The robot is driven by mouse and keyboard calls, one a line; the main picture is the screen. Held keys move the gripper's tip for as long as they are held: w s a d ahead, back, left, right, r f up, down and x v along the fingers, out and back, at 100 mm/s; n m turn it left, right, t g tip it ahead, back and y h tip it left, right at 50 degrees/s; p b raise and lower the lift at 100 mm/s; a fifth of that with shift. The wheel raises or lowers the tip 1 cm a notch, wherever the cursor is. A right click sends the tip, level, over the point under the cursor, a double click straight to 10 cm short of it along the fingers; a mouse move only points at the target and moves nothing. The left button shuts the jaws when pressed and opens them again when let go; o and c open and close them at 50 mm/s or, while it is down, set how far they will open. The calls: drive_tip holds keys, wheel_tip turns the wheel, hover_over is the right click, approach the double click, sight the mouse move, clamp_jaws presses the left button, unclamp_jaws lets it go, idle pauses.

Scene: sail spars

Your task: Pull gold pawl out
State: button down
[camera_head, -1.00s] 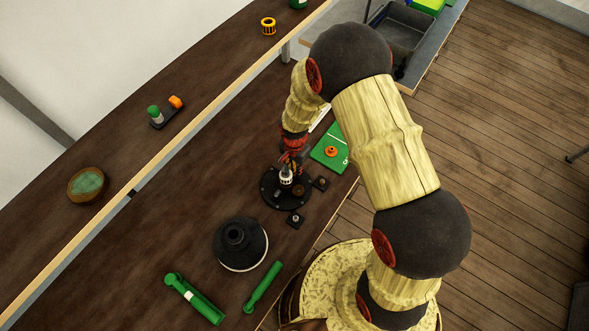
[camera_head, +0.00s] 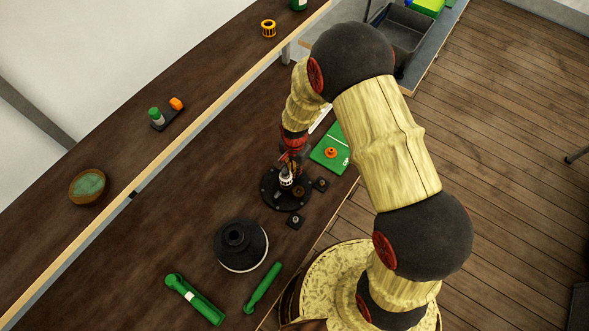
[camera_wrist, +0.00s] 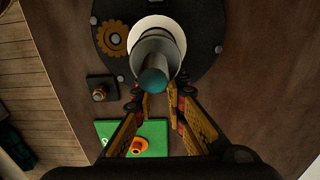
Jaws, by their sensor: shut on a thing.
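A round black base (camera_head: 274,201) stands on the dark bench with a white-and-grey upright post in its middle. In the wrist view the post (camera_wrist: 156,62) has a teal-looking end, and a gold toothed wheel (camera_wrist: 112,39) sits beside it on the base (camera_wrist: 205,20). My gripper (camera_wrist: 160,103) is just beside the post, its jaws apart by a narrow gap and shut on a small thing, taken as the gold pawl. The pawl itself cannot be told clearly from the gold-coloured fingers. In the head view my gripper (camera_head: 289,165) is above the base, partly hidden.
A raised shelf holds a bowl (camera_head: 88,186).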

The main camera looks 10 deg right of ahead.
drive_tip(key=shift+r, duration=0.15)
drive_tip(key=shift+r+p, duration=1.2)
drive_tip(key=shift+r, duration=0.75)
